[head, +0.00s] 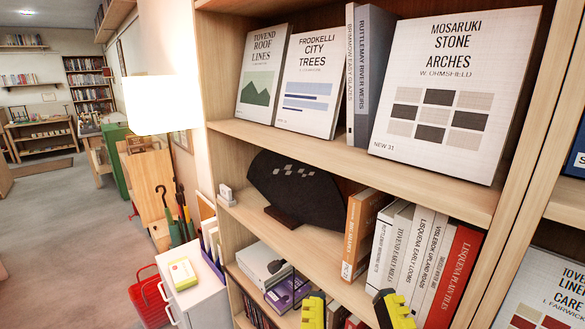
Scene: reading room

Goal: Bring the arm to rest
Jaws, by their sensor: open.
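My gripper (352,309) shows at the bottom edge of the head view, in front of the lower part of the bookcase. Its two yellow and black fingertips are well apart, and it is open. I see nothing held between them; only books on a low shelf show behind the gap. The rest of my arm is below the picture and hidden. The bookcase (330,160) fills the right of the view, its shelf edges close beyond the fingertips.
Upright books, including a red one (452,277) and an orange one (357,235), stand near the fingertips. A dark fan-shaped object (300,190) shares their shelf. A white cabinet (195,300) with a yellow box (183,273) and a red basket (148,300) stand left. Open floor (60,230) lies farther left.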

